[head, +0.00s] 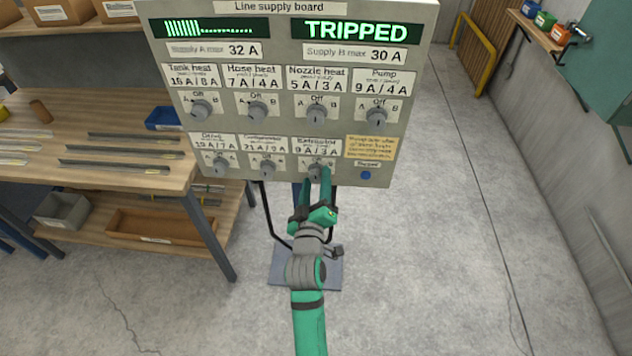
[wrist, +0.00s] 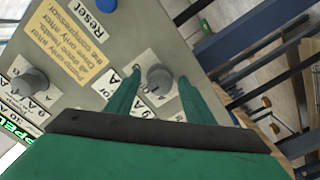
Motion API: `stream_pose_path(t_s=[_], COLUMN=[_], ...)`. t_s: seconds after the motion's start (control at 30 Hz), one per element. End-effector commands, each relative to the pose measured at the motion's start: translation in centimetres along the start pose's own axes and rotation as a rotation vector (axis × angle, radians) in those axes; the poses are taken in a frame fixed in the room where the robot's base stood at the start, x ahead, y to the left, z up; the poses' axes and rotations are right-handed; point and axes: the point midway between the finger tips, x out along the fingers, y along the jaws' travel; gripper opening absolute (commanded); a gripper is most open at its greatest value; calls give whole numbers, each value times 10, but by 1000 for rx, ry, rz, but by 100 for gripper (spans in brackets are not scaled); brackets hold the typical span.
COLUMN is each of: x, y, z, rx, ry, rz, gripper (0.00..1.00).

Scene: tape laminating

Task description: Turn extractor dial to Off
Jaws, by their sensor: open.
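The extractor dial (head: 316,172) is a round grey knob at the bottom right of the dials on the line supply board (head: 392,150). It also shows in the wrist view (wrist: 159,78), turned on its side, with an "A" and part of "Off" on its label. My gripper (head: 321,184) is at the board's lower edge and partly covers this dial in the head view. In the wrist view, its two green fingers (wrist: 161,84) are open, one on each side of the dial, with gaps visible. The dial's exact pointer direction is hard to tell.
Several other dials, such as the pump dial (head: 377,116), sit on the board. A blue reset button (head: 365,175) is to the right of the extractor dial. The right display (head: 356,31) reads TRIPPED. A wooden workbench (head: 90,150) stands left; the floor at right is clear.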

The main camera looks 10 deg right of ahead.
Motion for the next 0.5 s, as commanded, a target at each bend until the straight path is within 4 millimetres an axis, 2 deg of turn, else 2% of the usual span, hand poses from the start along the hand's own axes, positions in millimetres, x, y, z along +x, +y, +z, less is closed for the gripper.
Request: stream_pose_path(t_s=[0.23,0.5], x=[-10,-56], y=[-1,-1], z=[0,1], rx=[-1,-1], ry=[0,0], rz=[-1,-2], gripper=[48,48])
